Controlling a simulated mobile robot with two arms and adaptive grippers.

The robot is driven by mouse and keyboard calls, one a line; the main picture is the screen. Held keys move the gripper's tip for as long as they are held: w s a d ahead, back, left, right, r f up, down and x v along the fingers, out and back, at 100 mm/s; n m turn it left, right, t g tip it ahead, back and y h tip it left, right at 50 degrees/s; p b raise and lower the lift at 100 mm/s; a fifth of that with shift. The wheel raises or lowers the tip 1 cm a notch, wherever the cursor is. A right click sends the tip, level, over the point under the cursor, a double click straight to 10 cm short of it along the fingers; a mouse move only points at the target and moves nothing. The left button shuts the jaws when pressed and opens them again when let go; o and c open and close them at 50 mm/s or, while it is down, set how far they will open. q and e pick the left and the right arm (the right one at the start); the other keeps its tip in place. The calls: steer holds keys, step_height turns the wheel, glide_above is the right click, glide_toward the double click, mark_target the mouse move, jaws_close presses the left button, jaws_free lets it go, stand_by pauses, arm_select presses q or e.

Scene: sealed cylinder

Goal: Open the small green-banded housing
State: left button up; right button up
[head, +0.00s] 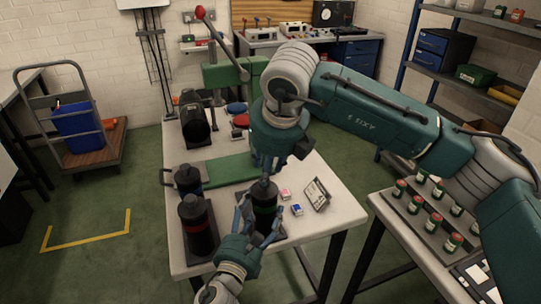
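The green-banded housing (265,208) is a dark upright cylinder near the front of the white table (320,218), with a green ring around it. My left gripper (259,222) comes from below, its fingers on both sides of the housing, seemingly against it. My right gripper (266,178) points down right above the housing's top. Its fingers and the top overlap in view, so I cannot tell whether it grips. A red-banded cylinder (197,224) stands to the left, and a shorter blue-banded one (187,180) behind that.
A green press with a red-knobbed lever (225,75) stands at the back of the table. A black holder (195,125), small boxes (297,209) and a tilted card (317,195) are also there. A side table (400,222) at right holds several red-capped jars.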

steer(key=x, duration=0.5)
steer(key=shift+w+f, duration=0.15)
steer(key=shift+f, duration=0.25)
steer(key=shift+c, duration=0.3)
jaws_close()
steer(key=shift+w+r, duration=0.1)
steer(key=shift+r, duration=0.15)
steer(key=shift+r, duration=0.9)
steer(key=shift+r, duration=0.1)
steer(key=shift+r, duration=1.95)
arm_select(q)
steer(key=o, duration=1.8)
steer(key=shift+c, duration=0.2)
